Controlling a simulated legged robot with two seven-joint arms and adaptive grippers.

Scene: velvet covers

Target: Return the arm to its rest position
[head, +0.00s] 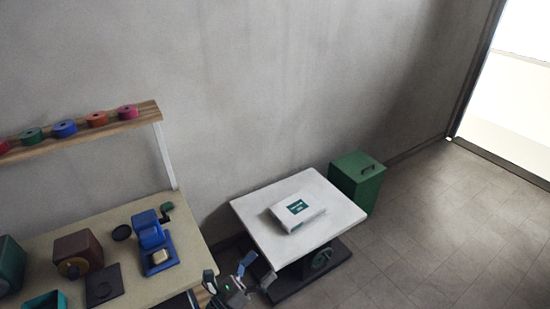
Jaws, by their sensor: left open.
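My left gripper (240,278) shows at the bottom centre of the head view. Its dark fingers are spread apart, with nothing seen between them. It is in front of the low white-topped table (257,204), near that table's front left side, and just right of the workbench. The rest of my left arm is mostly cut off by the bottom edge. My right gripper is not in view.
A white box (309,216) with a green label lies on the low table. A green bin (357,183) stands behind it. The workbench (190,225) at left holds a blue machine (150,237) and a maroon box (78,250). Floor at right is clear.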

